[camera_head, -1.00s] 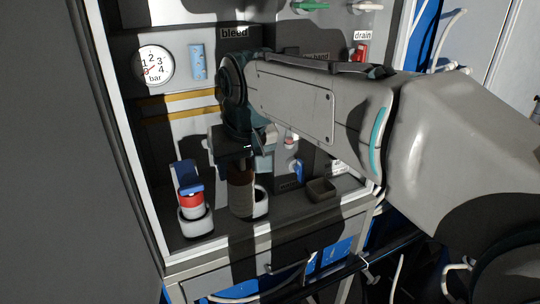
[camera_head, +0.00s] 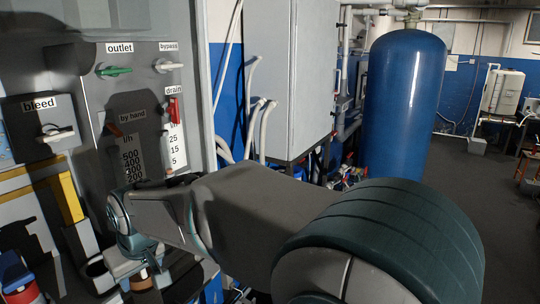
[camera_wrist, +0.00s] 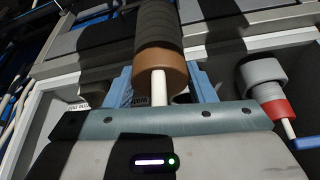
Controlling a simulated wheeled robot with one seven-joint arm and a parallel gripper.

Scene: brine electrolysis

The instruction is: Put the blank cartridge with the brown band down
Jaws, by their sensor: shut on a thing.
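The cartridge with the brown band (camera_wrist: 160,68) is in my gripper in the wrist view, its dark ribbed body pointing away and a thin white stem towards the wrist. The blue fingers of my gripper (camera_wrist: 162,84) are shut on it, one on each side. In the head view my gripper (camera_head: 132,262) is low at the left, with a small brown part of the cartridge (camera_head: 141,282) showing below it. The cartridge's lower end is out of the picture there, so I cannot tell whether it touches anything.
The panel with valves and a scale (camera_head: 140,95) rises behind.

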